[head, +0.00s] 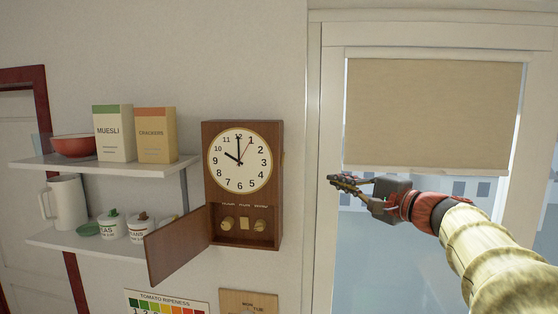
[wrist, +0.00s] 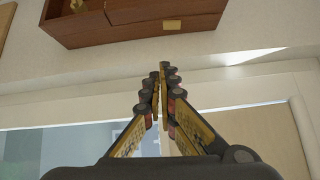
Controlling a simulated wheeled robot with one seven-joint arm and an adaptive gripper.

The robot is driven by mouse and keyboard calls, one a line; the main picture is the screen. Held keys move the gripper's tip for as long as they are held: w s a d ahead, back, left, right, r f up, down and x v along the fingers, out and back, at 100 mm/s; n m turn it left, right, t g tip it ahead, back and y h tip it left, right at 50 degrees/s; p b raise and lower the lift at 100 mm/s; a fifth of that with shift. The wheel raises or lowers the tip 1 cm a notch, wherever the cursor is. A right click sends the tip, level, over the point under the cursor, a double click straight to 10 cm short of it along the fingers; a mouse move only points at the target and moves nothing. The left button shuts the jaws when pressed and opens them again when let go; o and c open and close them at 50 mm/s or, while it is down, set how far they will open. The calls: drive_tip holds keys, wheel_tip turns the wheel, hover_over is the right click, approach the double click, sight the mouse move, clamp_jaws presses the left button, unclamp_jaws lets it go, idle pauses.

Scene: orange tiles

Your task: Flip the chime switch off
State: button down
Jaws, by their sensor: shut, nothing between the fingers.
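A wooden wall clock (head: 243,190) hangs in the middle of the head view, with a white dial and its lower door (head: 177,245) swung open to the left. Its open compartment shows two brass knobs (head: 227,224) (head: 260,226) with a small pale plate (head: 244,224) between them. A small brass piece (head: 283,158) sits on the clock's right side. I cannot tell for certain which part is the chime switch. The wrist view shows the clock's wooden case with a brass plate (wrist: 172,25). My gripper (head: 332,180) is shut and empty, right of the clock and apart from it; its fingertips show in the wrist view (wrist: 159,90).
Left of the clock, shelves (head: 110,170) hold boxes, a red bowl (head: 73,147), a pitcher (head: 66,202) and jars. A tomato chart (head: 165,302) and a wooden board (head: 249,303) are below. A window with a beige blind (head: 432,115) is behind my arm.

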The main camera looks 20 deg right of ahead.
drive_tip(key=shift+s+r+t, duration=0.25)
drive_tip(key=shift+r+t, duration=0.15)
drive_tip(key=shift+r, duration=0.65)
drive_tip(key=shift+w+a, duration=0.1)
drive_tip(key=shift+w, duration=0.1)
drive_tip(key=w+a+p, duration=0.1)
drive_tip(key=w, duration=0.2)
drive_tip(key=w+a+r+p, duration=0.1)
drive_tip(key=w+a, duration=0.1)
drive_tip(key=w, duration=0.2)
drive_tip(key=w+a+p, duration=0.1)
drive_tip(key=w+p, duration=0.1)
drive_tip(key=w, duration=0.2)
drive_tip(key=shift+w+a+r, duration=0.1)
drive_tip(key=shift+a+r, duration=0.1)
drive_tip(key=shift+a, duration=0.15)
drive_tip(key=shift+w+a, duration=0.1)
drive_tip(key=shift+a, duration=0.05)
drive_tip(key=shift+w+f, duration=0.1)
drive_tip(key=shift+w, duration=0.1)
